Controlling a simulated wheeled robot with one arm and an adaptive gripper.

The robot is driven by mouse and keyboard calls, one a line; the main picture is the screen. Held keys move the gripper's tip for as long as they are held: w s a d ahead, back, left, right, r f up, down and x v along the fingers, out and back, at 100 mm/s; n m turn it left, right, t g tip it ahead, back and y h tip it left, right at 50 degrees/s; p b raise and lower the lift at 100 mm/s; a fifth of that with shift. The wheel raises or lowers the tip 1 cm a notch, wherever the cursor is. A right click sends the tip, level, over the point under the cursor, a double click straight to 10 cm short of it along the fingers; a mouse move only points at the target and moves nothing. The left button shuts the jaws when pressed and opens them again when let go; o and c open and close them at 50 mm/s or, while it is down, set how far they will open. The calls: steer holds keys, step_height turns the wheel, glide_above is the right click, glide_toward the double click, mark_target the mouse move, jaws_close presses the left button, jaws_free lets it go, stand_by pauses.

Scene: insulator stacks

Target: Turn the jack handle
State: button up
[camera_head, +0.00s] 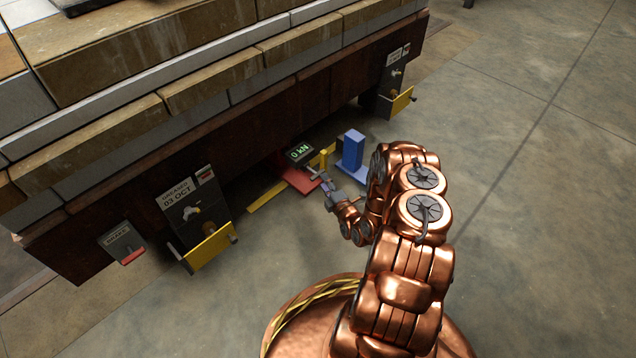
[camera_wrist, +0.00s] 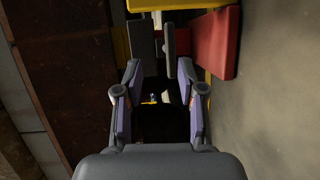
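The jack has a red base (camera_head: 300,180) on the floor under the edge of the stack, with a dark display (camera_head: 299,153) reading 0 kN above it. In the wrist view the red part (camera_wrist: 215,42) is at the upper right. A slim grey bar (camera_wrist: 170,45), probably the jack handle, shows just beyond the fingers, with a wider dark grey block (camera_wrist: 141,38) to its left. My gripper (camera_wrist: 159,72) is open, its purple-padded fingers apart, and the bar's lower end lies near the gap between the tips. In the head view my gripper (camera_head: 320,178) is close beside the jack; contact cannot be told.
A blue block (camera_head: 353,155) stands just right of the jack. Yellow strips (camera_head: 266,196) lie beside the jack. Brackets with yellow plates (camera_head: 208,247) (camera_head: 402,101) hang on the dark beam under the stack. Open concrete floor (camera_head: 530,200) is to the right.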

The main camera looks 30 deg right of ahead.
mark_target(318, 174)
steer(key=shift+t, duration=0.5)
steer(key=shift+w+d+f+b, duration=0.1)
steer(key=shift+w+f+b, duration=0.3)
steer(key=shift+w, duration=0.65)
steer(key=shift+w+d+f+b, duration=0.1)
steer(key=shift+w+f+b, duration=0.15)
steer(key=shift+w+b, duration=0.65)
steer(key=shift+w+d+f+b, duration=0.1)
steer(key=shift+w+f+b, duration=0.2)
steer(key=shift+w, duration=0.95)
jaws_close()
